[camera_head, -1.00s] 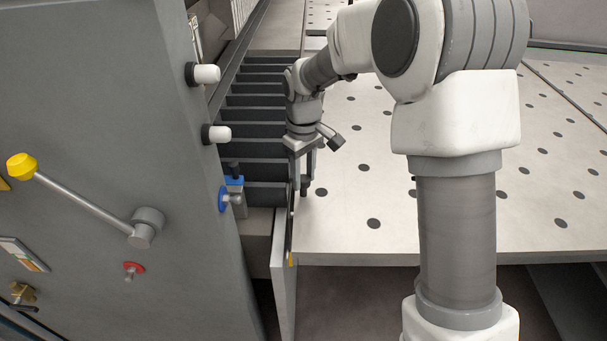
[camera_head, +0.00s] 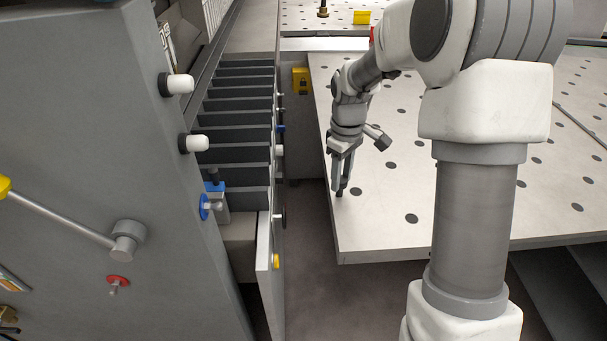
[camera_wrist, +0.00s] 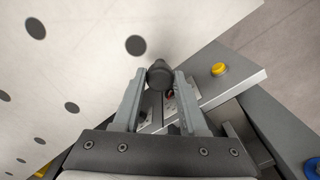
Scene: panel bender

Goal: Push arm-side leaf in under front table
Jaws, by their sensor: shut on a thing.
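A pale panel with dark round dots (camera_head: 400,225), which looks like the arm-side leaf, lies level at the right of the head view. My gripper (camera_head: 340,188) points down at its left edge, near the front corner. In the wrist view the gripper (camera_wrist: 158,80) is shut on a dark round knob (camera_wrist: 159,73) standing at the leaf (camera_wrist: 75,60). A gap with dark floor lies between the leaf and the machine front. Another dotted pale surface (camera_head: 300,15) at the back may be the front table; I cannot tell for certain.
The grey machine cabinet (camera_head: 90,100) stands at left with white knobs (camera_head: 180,83), a lever (camera_head: 65,216) and a blue fitting (camera_head: 206,207). Dark slats (camera_head: 240,125) run beside it. A yellow lock box (camera_head: 301,80) is behind the gap. Floor (camera_head: 310,240) shows clear between cabinet and leaf.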

